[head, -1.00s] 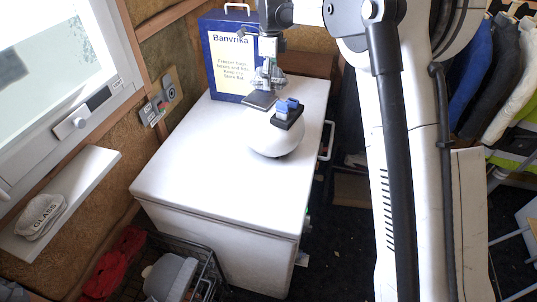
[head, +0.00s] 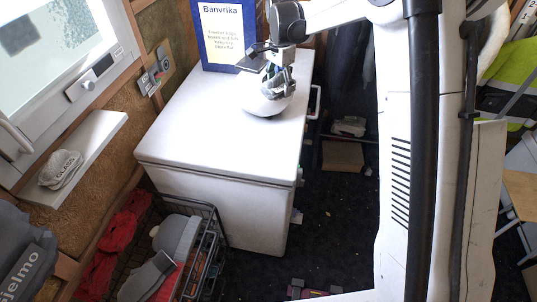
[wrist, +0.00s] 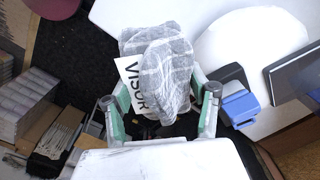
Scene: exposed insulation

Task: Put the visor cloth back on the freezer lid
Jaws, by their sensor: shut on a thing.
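The visor cloth (wrist: 165,75) is a grey striped, bunched cloth with a white "VISOR" label. In the wrist view it sits between the two fingers of my gripper (wrist: 160,108), which is shut on it. In the head view my gripper (head: 278,84) and the small grey cloth (head: 284,77) show at the back right of the white freezer lid (head: 205,125), in front of part of a white rounded helmet-like object (head: 262,104). Whether the cloth touches the lid cannot be told.
A "GLASS" cloth (head: 60,170) lies on the window shelf (head: 95,140). A wire basket (head: 205,225) stands front left. The lid's front is clear.

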